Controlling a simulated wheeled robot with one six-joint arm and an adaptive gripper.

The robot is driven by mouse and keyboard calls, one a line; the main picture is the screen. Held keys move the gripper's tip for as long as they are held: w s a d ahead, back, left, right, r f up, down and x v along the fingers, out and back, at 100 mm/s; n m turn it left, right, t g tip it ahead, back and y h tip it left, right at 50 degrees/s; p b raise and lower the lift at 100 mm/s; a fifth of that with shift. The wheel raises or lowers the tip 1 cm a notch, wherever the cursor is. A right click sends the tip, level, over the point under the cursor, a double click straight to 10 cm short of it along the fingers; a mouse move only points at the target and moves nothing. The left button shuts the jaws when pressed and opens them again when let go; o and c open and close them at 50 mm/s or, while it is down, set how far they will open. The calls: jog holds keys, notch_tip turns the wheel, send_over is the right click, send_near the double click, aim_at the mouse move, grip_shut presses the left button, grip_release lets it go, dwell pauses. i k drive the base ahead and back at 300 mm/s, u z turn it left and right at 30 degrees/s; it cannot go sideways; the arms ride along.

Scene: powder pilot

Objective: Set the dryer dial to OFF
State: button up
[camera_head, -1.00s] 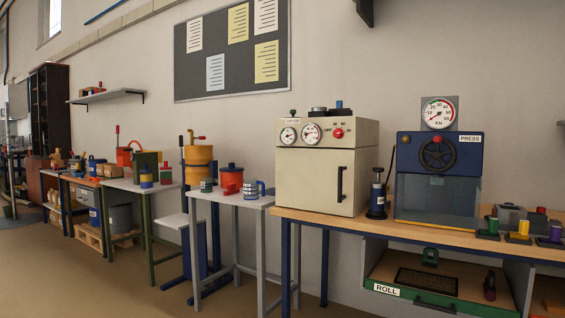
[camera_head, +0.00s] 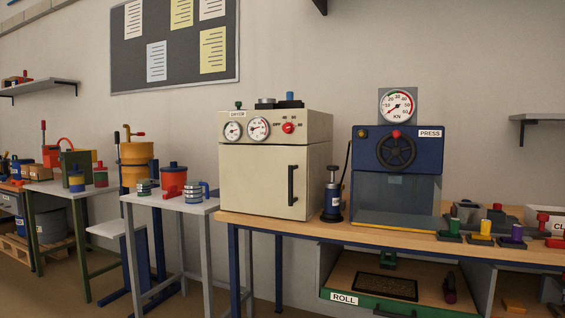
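The dryer (camera_head: 265,165) is a cream box cabinet on the left end of the wooden bench. Its front panel carries a DRYER label (camera_head: 237,114), two round white gauges (camera_head: 245,129) and a red dial (camera_head: 288,128) on the right. Small markings sit around the dial, with OFF seeming to be at its left; they are too small to tell exactly where the dial points. The dryer door with its dark vertical handle (camera_head: 292,185) is shut. My gripper is not in view.
A blue press (camera_head: 398,150) with a handwheel and KN gauge stands right of the dryer, with a dark bottle jack (camera_head: 332,195) between them. Small items sit on the dryer top. A grey table (camera_head: 190,203) stands left. The wooden bench (camera_head: 300,226) has a bare front strip.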

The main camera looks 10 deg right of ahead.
aim_at(288, 128)
jog(key=z, duration=0.05)
jog(key=k, duration=0.65)
jog(key=u, duration=0.7)
jog(key=i, duration=1.5)
jog(key=z, duration=0.15)
